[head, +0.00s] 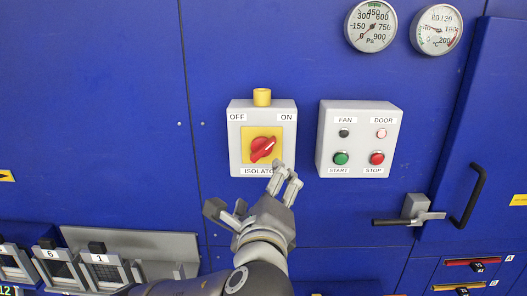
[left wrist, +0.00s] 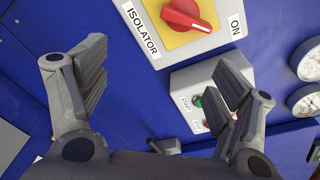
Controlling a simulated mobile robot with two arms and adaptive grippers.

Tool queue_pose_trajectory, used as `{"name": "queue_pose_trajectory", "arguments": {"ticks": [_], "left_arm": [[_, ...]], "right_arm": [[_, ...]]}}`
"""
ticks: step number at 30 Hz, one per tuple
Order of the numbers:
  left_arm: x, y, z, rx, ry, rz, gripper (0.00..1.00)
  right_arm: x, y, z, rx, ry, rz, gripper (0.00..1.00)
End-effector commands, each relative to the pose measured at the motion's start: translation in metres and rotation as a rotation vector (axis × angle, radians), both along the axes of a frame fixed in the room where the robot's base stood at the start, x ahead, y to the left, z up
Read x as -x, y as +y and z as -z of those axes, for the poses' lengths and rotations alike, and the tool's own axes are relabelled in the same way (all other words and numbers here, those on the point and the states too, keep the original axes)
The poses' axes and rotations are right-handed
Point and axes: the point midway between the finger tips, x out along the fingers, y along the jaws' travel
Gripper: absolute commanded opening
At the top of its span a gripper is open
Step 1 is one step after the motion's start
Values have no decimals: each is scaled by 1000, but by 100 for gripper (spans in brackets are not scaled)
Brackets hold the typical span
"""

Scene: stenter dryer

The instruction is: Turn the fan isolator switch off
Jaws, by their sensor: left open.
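The isolator switch is a red rotary knob (head: 263,149) on a yellow plate, on a grey box (head: 237,163) marked OFF at upper left and ON at upper right. The knob's white mark points up and right, toward ON. In the left wrist view the knob (left wrist: 186,15) is at the top, beyond the fingertips. My left gripper (head: 252,192) is open and empty, just below the box in the head view. One finger overlaps the ISOLATOR label there. In the left wrist view its fingers (left wrist: 165,78) are spread wide apart, with nothing between them. My right gripper is not in view.
A fan and door box (head: 326,150) with a green START button (head: 341,158) and red STOP button (head: 377,158) is right of the isolator. Two round gauges (head: 371,26) are above. A door handle (head: 474,195) and grey latch (head: 416,207) are at right.

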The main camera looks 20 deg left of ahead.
Motion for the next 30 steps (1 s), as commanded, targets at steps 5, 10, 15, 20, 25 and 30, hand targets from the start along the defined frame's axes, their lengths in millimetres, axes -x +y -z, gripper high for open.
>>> {"name": "queue_pose_trajectory", "arguments": {"ticks": [5,10,15,20,25,30], "left_arm": [[10,3,-30,-116,-57,-12,84],[1,7,-35,-137,-62,-19,84],[-27,16,-36,-135,-59,-22,84],[-57,24,-36,-134,-59,-18,84],[-80,30,-35,-132,-60,-17,84],[-91,33,-34,-130,-61,-14,84]], "right_arm": [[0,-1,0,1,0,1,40],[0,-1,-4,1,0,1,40],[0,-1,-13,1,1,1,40],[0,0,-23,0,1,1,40],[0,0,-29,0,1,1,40],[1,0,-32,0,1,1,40]]}}
